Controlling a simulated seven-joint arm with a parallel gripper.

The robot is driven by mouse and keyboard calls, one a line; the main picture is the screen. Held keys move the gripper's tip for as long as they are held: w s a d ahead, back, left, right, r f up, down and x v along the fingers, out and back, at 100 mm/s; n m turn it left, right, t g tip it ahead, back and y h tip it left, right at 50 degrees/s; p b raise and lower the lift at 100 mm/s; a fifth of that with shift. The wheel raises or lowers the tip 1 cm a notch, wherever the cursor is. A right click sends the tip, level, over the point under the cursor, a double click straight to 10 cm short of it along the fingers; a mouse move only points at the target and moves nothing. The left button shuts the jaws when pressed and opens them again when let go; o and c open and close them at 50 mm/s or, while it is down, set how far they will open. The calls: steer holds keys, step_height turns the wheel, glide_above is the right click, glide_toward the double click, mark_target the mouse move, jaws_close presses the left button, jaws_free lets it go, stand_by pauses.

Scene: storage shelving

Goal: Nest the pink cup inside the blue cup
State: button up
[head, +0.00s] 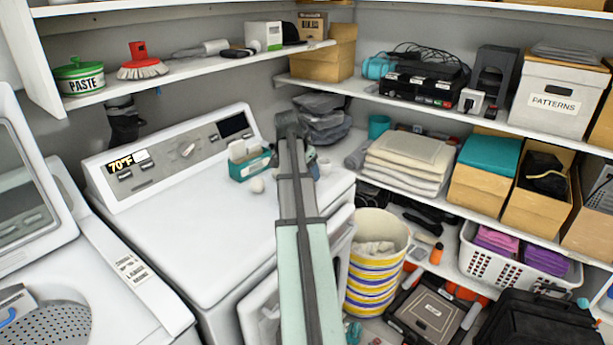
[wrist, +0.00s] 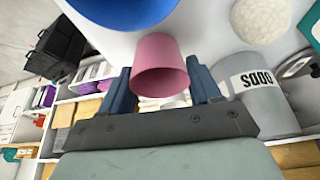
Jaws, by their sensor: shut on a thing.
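In the wrist view the pink cup (wrist: 160,62) sits between the two dark blue fingers of my gripper (wrist: 160,72), which is shut on it. The blue cup (wrist: 122,8) is at the top edge of the wrist view, just beyond the pink cup and apart from it or only overlapping in the picture. It is cut off by the frame. Whether the pink cup touches the white surface below cannot be told. In the head view my arm hides the pink cup and most of what is around my gripper; a small bluish patch right of the arm is unclear.
A white ball (head: 257,185) and a teal box (head: 250,164) stand on the white machine top (head: 215,225), left of my arm. The wrist view shows a grey lettered container (wrist: 265,100) close to the right finger. The machine's front top is clear.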

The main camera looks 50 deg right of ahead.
step_height(320, 180, up, 8)
steer(key=a, duration=0.8)
steer(key=shift+a, duration=0.4)
steer(key=shift+w+f, duration=0.1)
steer(key=shift+f, duration=2.8)
steer(key=o, duration=1.1)
steer(key=shift+r, duration=0.15)
steer(key=v, duration=1.3)
steer(key=shift+a+r, duration=0.15)
steer(key=shift+r, duration=0.15)
